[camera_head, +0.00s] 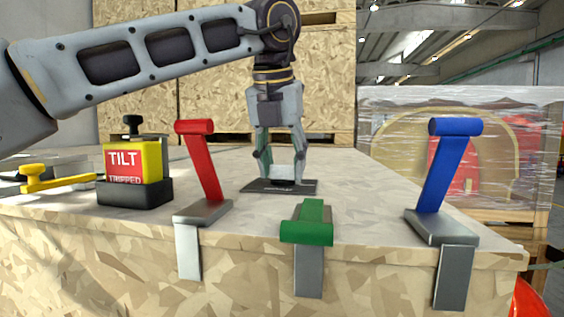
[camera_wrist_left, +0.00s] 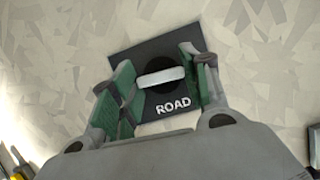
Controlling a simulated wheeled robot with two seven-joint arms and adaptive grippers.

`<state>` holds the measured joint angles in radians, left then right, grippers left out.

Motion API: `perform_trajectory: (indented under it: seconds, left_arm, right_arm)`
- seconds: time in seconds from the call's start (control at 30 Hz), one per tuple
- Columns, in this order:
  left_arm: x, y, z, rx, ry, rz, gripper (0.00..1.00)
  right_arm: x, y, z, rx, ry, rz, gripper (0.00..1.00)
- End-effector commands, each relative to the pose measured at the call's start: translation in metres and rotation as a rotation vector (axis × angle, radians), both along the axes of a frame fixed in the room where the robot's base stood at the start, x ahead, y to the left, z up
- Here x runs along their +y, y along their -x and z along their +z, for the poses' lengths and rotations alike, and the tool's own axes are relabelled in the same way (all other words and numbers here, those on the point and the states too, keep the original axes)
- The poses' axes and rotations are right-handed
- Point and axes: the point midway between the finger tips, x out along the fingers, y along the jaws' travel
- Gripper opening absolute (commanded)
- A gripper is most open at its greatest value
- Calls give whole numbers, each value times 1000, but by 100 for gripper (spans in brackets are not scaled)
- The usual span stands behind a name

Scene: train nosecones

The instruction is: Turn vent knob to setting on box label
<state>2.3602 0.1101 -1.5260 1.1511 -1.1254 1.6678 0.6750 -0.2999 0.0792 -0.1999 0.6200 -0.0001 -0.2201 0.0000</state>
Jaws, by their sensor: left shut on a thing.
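The vent knob is a round black dial with a white bar grip (camera_wrist_left: 161,77) on a dark square plate (camera_head: 256,187). The plate lies flat on the crate top and reads "ROAD" below the knob in the left wrist view. The bar lies nearly level there, tilted slightly up to the right. My left gripper (camera_head: 282,174) points straight down over the plate, with its green-padded fingers shut on the two ends of the bar. Other setting words on the plate are hidden or out of view. I cannot make out a box label. My right gripper is not in view.
Along the crate's front edge stand a raised red lever (camera_head: 201,165), a lowered green lever (camera_head: 310,222) and a raised blue lever (camera_head: 445,170). A yellow "TILT TRIPPED" indicator (camera_head: 133,162) and a yellow handle (camera_head: 55,182) are at left. A wrapped crate (camera_head: 400,110) stands behind right.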

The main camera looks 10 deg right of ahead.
Motion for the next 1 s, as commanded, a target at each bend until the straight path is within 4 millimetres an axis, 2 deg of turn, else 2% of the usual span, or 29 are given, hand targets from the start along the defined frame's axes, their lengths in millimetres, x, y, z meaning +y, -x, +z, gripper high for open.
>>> perform_trajectory:
  seconds: [0.3, 0.7, 0.73, 0.9, 1.0]
  left_arm:
    - [0, 0, 0, 1, 0, 81, 22]
    - [0, 0, 0, 2, 1, 89, 22]
    - [0, 0, 0, 2, 1, 89, 49]
    - [0, 0, 0, 1, 0, 88, 68]
    - [0, 0, 0, 1, 0, 87, 68]
  right_arm:
    - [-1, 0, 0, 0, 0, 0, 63]
    - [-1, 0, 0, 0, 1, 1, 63]
    - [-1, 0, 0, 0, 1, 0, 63]
    - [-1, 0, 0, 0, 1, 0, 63]
    - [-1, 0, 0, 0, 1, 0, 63]
